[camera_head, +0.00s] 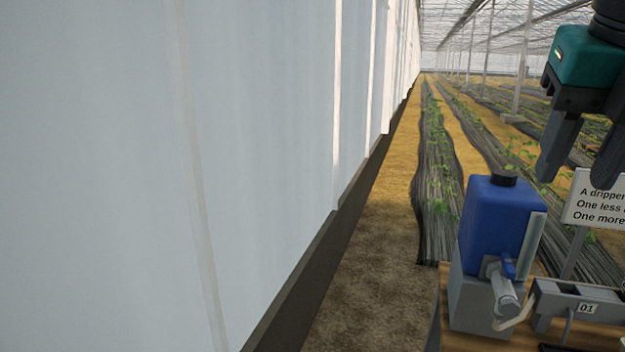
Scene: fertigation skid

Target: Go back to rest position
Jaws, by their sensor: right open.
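My right gripper (578,160) hangs at the upper right of the head view, with its teal body and dark fingers pointing down. Its two fingers are apart with nothing seen between them, and it is partly cut off by the picture's edge. In the picture it shows above and to the right of a blue tank (498,222) with a black cap. My left gripper is not in view.
The tank stands on a grey block (475,305) on a wooden surface (445,325). A valve (507,268), a unit marked 01 (585,305) and a lettered sign (597,200) are close by. A pale wall (100,180) fills the left; bare soil (375,250) runs alongside it.

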